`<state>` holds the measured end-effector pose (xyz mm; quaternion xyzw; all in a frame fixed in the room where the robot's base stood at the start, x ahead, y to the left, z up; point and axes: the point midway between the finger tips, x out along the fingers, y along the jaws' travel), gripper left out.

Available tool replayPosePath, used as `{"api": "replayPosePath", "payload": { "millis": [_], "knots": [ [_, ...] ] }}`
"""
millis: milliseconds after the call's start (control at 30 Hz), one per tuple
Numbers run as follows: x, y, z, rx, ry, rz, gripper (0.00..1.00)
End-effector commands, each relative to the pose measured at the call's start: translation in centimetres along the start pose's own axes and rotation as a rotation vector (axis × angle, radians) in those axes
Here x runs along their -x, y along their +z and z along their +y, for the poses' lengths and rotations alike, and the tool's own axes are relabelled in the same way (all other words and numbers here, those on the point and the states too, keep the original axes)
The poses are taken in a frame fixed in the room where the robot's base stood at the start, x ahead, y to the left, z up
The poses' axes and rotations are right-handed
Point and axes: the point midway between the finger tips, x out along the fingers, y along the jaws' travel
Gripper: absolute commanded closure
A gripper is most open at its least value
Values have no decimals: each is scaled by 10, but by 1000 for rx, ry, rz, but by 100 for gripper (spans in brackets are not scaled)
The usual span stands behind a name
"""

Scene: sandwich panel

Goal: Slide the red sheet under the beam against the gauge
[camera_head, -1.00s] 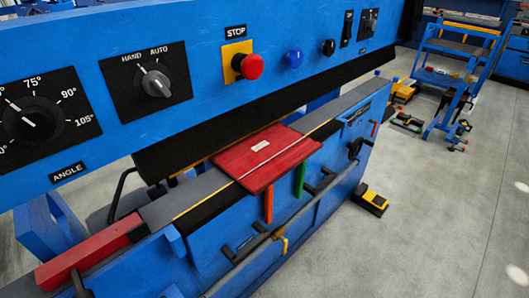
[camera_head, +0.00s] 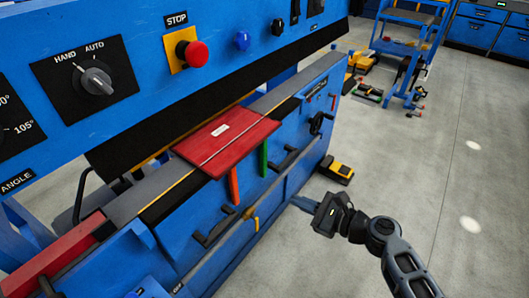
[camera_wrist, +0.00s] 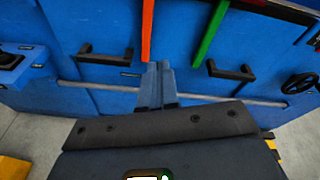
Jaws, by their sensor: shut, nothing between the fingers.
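The red sheet (camera_head: 226,142) lies flat on the bed of the blue machine, with a pale line across it and a small white label. Its back edge is close to the black beam (camera_head: 150,150), and its front part overhangs the bed's front edge. I cannot tell how far it reaches under the beam, and I cannot pick out the gauge. My gripper (camera_head: 302,204) is in front of the machine, lower than the sheet and apart from it. In the wrist view my gripper's fingers (camera_wrist: 158,84) are together, pointing at the blue front panel, with nothing between them.
An orange handle (camera_head: 233,185) and a green handle (camera_head: 263,158) hang below the sheet. Black handles and a grey rail (camera_wrist: 90,88) cross the front panel. A yellow and black pedal (camera_head: 336,172) stands on the floor.

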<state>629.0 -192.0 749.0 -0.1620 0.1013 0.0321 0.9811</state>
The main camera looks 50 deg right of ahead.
Motion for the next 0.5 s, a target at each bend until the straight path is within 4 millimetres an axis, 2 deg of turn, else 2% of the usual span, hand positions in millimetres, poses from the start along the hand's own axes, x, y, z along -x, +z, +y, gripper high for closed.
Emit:
{"api": "replayPosePath", "payload": {
  "millis": [33,200,367,500],
  "knots": [
    [-7,9,-19,-91,-19,-55,100],
    [-14,27,-52,-285,-31,-183,100],
    [-21,33,-60,-328,-31,-214,100],
    [-38,37,-60,-326,-29,-214,100]
  ]
}}
